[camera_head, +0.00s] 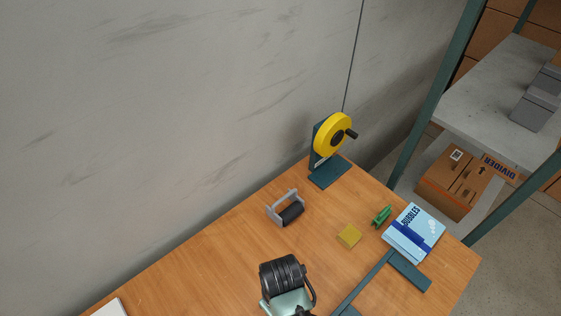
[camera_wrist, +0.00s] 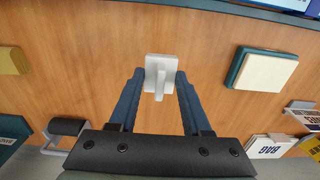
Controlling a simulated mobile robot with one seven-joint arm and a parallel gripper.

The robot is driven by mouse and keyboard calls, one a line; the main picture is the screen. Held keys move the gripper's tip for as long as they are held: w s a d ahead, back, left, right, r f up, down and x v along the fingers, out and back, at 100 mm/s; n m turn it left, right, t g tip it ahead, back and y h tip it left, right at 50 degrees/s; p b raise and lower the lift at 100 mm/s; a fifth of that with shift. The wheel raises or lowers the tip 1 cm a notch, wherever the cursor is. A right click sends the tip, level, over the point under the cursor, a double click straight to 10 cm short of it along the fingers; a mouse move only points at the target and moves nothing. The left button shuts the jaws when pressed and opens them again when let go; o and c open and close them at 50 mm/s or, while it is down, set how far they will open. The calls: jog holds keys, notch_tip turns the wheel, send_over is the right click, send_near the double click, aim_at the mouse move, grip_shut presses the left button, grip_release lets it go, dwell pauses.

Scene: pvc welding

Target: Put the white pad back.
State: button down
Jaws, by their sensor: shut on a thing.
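The white pad (camera_wrist: 153,66) shows in the wrist view as a small square white plate with a raised white grip on the side facing the camera. My gripper (camera_wrist: 160,78) has its two blue fingers on either side of it and is shut on it, with the pad at the fingertips. Wooden tabletop shows around the pad; I cannot tell whether the pad touches it. A cream-topped block with a dark green rim (camera_wrist: 262,70) lies to the right of the pad, apart from it. In the head view neither the pad nor my fingers can be made out.
On the table (camera_head: 240,245) are a grey-framed black roller (camera_head: 290,212), a yellow block (camera_head: 348,236), a green clip (camera_head: 381,216), a blue booklet (camera_head: 413,233) and a yellow wheel on a stand (camera_head: 333,135). A wall runs behind; a shelf (camera_head: 500,90) stands at right.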

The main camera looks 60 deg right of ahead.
jog(key=shift+f, duration=3.4)
jog(key=shift+f, duration=0.15)
jog(key=shift+c, duration=1.8)
grip_release()
jog(key=shift+w, duration=0.1)
